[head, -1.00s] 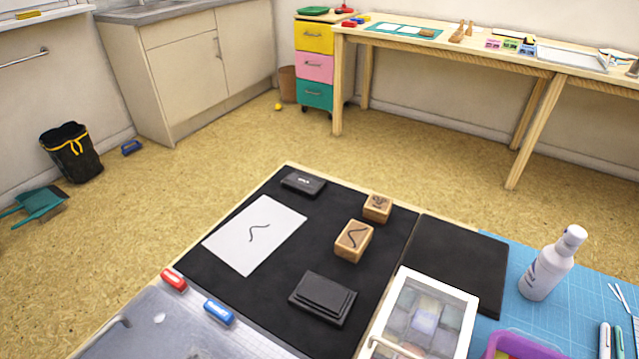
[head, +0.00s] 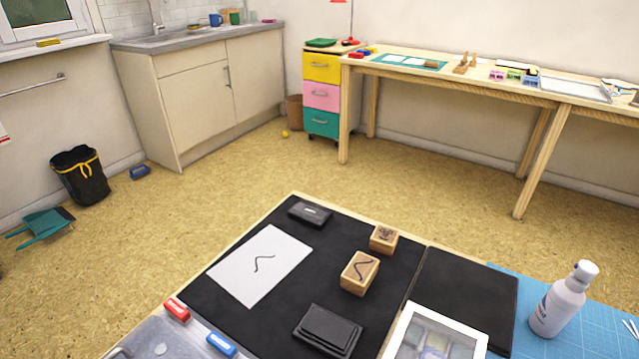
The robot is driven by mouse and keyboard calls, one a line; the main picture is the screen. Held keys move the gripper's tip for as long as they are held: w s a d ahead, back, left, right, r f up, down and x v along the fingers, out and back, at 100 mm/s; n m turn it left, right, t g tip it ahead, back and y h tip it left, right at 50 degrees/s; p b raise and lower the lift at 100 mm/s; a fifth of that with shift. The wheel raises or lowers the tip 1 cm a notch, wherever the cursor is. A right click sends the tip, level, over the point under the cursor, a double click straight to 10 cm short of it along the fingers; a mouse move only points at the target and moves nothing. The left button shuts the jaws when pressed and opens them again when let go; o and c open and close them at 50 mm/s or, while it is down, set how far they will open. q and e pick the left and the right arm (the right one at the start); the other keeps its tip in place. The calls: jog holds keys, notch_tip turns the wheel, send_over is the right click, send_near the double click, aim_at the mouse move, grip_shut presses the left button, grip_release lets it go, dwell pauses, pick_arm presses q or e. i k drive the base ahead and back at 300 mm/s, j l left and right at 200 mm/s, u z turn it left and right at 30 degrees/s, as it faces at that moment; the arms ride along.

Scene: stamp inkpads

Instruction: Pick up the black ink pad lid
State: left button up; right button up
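Two flat black ink pad pieces lie on the black mat (head: 235,315). The smaller one (head: 310,213), with a small pale mark on top, lies near the mat's far corner. The larger one (head: 327,331), with a stepped top, lies near the bottom of the picture. I cannot tell for sure which is the lid, or whether either is a closed pad. Neither of my grippers shows in the head view.
A white sheet (head: 260,264) with a wavy line and two wooden stamps (head: 360,272) (head: 384,239) lie on the mat. Red (head: 177,310) and blue (head: 221,344) blocks sit at the near left. A white bottle (head: 562,300) stands on the blue mat at right. A white-framed box (head: 437,335) is at the bottom.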

aim_at(305, 212)
jog(key=i+l+u, duration=0.15)
jog(key=i+l, duration=0.15)
jog(key=i, duration=0.25)
jog(key=i+l+u, duration=0.1)
jog(key=i+l, duration=0.25)
jog(key=i, duration=0.2)
